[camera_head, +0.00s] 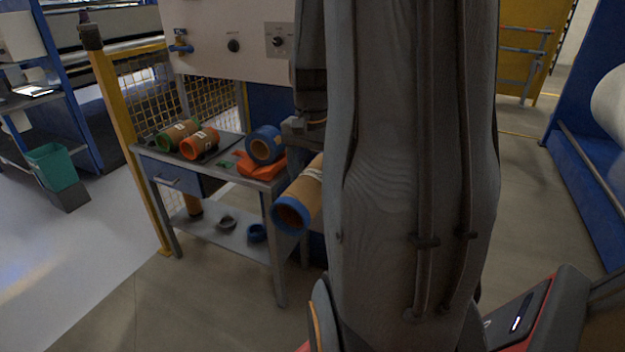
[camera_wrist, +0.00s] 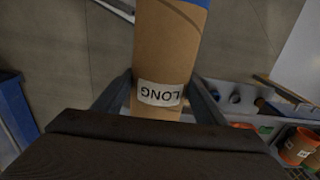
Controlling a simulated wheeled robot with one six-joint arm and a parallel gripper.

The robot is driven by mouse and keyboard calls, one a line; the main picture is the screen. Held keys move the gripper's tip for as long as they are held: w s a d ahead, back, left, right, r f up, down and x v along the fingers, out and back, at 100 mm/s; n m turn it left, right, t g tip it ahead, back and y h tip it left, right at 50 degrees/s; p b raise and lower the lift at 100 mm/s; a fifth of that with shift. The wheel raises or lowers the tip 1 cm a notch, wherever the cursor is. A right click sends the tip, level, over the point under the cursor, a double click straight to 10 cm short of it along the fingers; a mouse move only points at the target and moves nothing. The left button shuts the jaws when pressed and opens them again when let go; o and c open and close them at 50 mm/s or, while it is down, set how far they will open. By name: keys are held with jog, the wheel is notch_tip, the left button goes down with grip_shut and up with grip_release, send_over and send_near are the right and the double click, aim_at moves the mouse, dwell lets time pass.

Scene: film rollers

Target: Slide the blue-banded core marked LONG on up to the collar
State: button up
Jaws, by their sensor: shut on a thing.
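The blue-banded core (camera_head: 301,195) is a brown cardboard tube with a blue band at its near end. It hangs tilted in the air in front of the table's right end, partly behind my arm. In the wrist view the core (camera_wrist: 166,45) runs up from the jaws, with a white label reading LONG and a blue band at the top edge. My gripper (camera_wrist: 168,98) is shut around the core near the label, a finger on each side. In the head view my arm hides most of the gripper and the core's far end. I cannot make out the collar.
A grey table (camera_head: 222,152) holds a green-banded core (camera_head: 170,136), an orange-banded core (camera_head: 199,144), a blue roll (camera_head: 265,145) and an orange object (camera_head: 262,168). Rings lie on its lower shelf. A yellow post (camera_head: 121,130) stands at its left. Open floor lies in front.

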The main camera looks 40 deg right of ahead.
aim_at(325, 158)
jog(key=shift+d, duration=0.1)
dwell(0.3)
jog(key=shift+w+d+p, duration=0.25)
jog(key=shift+w+d, duration=0.1)
jog(key=shift+d, duration=0.45)
jog(key=shift+w+d+p, duration=0.2)
jog(key=shift+w+d, duration=0.1)
jog(key=shift+d, duration=0.55)
jog(key=shift+w+d+p, duration=0.2)
jog(key=shift+w+d, duration=0.15)
jog(key=shift+d, duration=0.4)
jog(key=shift+w+d+p, duration=0.2)
jog(key=shift+w+d, duration=0.15)
jog(key=shift+d, duration=0.5)
jog(key=shift+w+d+p, duration=0.2)
jog(key=shift+w+d, duration=0.15)
jog(key=shift+d, duration=0.45)
jog(key=shift+w+d+p, duration=0.2)
jog(key=shift+w+d, duration=0.1)
jog(key=shift+d, duration=0.45)
